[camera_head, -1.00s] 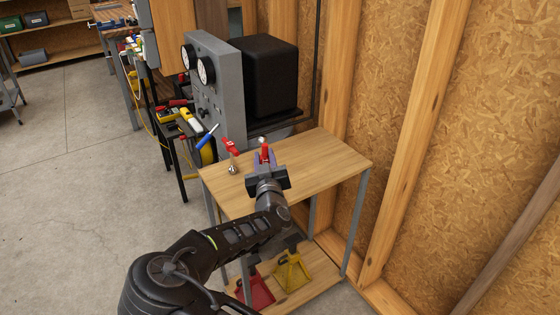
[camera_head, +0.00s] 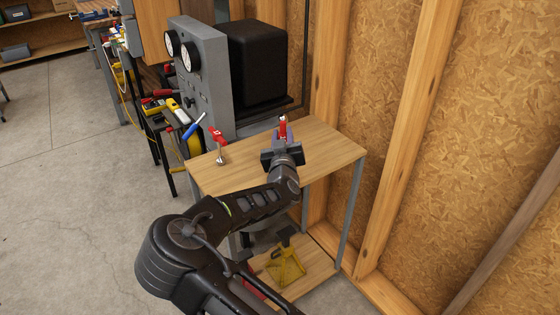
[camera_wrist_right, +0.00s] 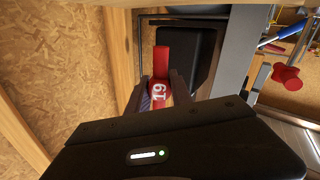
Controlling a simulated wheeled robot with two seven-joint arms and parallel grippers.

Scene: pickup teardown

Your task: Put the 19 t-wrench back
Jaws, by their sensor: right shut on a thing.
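The 19 t-wrench (camera_head: 283,126) is red, and its white "19" shows in the right wrist view (camera_wrist_right: 159,92). My right gripper (camera_head: 283,140) is shut on it, above the wooden top of the small table (camera_head: 320,152). The wrench sits between the two fingers (camera_wrist_right: 160,90), and its lower part is hidden in the head view. A second red-handled tool (camera_head: 217,137) stands on the left of the tabletop, apart from my gripper. It also seems to show at the right in the wrist view (camera_wrist_right: 287,76). My left gripper is not in view.
A grey panel with gauges (camera_head: 203,75) and a black box (camera_head: 258,62) stand behind the table. A stud wall (camera_head: 400,130) closes off the right. A yellow jack stand (camera_head: 286,266) is on the lower shelf. The tabletop's right side is clear.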

